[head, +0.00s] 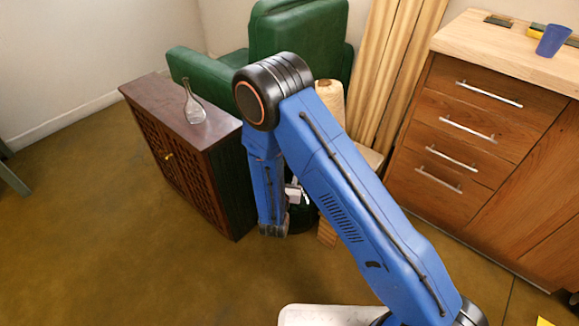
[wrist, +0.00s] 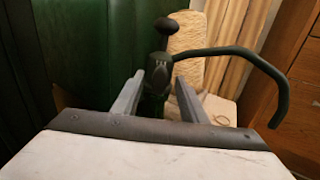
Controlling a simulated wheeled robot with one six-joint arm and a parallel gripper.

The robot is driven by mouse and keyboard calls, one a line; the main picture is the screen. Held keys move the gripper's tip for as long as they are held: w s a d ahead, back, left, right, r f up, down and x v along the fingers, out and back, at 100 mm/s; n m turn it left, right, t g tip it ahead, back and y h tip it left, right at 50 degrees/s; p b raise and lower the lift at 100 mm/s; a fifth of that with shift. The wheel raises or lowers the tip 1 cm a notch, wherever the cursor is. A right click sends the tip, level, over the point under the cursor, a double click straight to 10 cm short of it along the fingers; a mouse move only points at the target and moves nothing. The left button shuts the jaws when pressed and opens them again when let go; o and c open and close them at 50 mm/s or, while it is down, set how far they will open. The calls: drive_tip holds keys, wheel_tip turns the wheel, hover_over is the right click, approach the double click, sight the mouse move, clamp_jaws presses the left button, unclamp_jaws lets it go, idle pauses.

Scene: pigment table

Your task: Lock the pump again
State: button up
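The pump (wrist: 158,70) is dark grey, with a round knob (wrist: 166,26) on a short stem at its top. A long curved arm (wrist: 235,52) reaches from its upper part to the right and bends down at its end. My gripper (wrist: 158,80) is open, with its two grey fingers apart and the pump's body showing between and beyond them. I cannot tell whether the fingers touch it. The pump's lower part is dark and partly hidden by my gripper. In the head view my arm covers most of that spot.
A green armchair (head: 300,30) stands behind. A dark wooden cabinet (head: 217,155) with a glass bottle (head: 193,105) on it is at left. A cone of tan yarn (head: 331,97) is behind my arm. A wooden drawer unit (head: 470,125) stands at right. The floor (head: 110,255) in front is clear.

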drive_tip(key=shift+w+d, duration=0.1)
drive_tip(key=shift+w, duration=0.55)
clamp_jaws()
drive_tip(key=shift+n, duration=0.4)
drive_tip(key=shift+a+f+n, duration=0.1)
drive_tip(key=shift+n, duration=2.75)
drive_tip(key=shift+a+f+n, duration=0.1)
drive_tip(key=shift+n, duration=2.7)
drive_tip(key=shift+a+f+n, duration=0.1)
drive_tip(key=shift+n, duration=2.75)
